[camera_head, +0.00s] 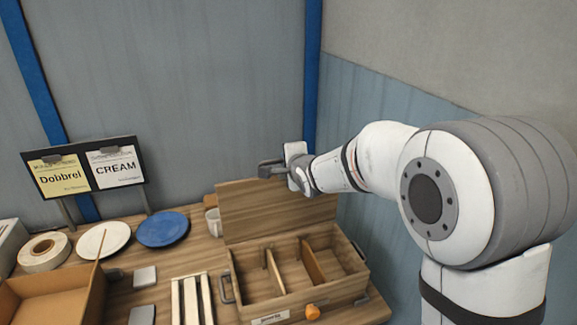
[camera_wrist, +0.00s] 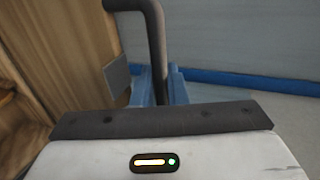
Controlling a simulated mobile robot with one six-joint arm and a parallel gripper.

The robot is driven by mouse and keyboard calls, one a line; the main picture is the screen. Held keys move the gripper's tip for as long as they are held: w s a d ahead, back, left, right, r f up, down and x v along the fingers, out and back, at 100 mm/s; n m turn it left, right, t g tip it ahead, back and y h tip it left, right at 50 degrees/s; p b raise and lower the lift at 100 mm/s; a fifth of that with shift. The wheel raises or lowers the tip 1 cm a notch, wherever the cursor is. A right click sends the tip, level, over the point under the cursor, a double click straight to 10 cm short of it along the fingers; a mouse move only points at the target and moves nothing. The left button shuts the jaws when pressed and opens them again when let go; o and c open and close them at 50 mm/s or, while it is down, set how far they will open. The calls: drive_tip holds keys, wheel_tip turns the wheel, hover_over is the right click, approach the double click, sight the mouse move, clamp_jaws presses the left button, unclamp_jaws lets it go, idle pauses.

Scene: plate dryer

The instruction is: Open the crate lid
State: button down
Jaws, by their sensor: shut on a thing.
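The wooden crate (camera_head: 240,262) stands on the table, with thin dividers making open compartments inside. Its wooden lid (camera_head: 270,208) is raised at the back, standing roughly upright, so the inside shows. The lid also shows at the left edge of the wrist view (camera_wrist: 65,50). My gripper (camera_head: 283,171) is at the lid's upper edge, shut on the dark lid handle (camera_head: 266,170). In the wrist view the handle (camera_wrist: 155,40) runs down between the blue fingers (camera_wrist: 160,90). Where the fingers touch it is partly hidden.
A white mug (camera_head: 214,222) stands close to the crate's left back corner. Blue (camera_head: 163,229) and white plates (camera_head: 103,240), a tape roll (camera_head: 45,250), an open box (camera_head: 50,295) and a slatted rack (camera_head: 192,300) fill the left. A wall stands close behind.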

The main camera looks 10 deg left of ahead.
drive_tip(key=shift+w+a, duration=0.2)
drive_tip(key=shift+w, duration=0.15)
drive_tip(key=c, duration=1.5)
unclamp_jaws()
drive_tip(key=shift+c, duration=0.2)
drive_tip(key=b+v, duration=0.1)
drive_tip(key=v, duration=0.6)
drive_tip(key=shift+s+d+b, duration=0.2)
drive_tip(key=shift+s+b, duration=0.1)
drive_tip(key=shift+b, duration=0.05)
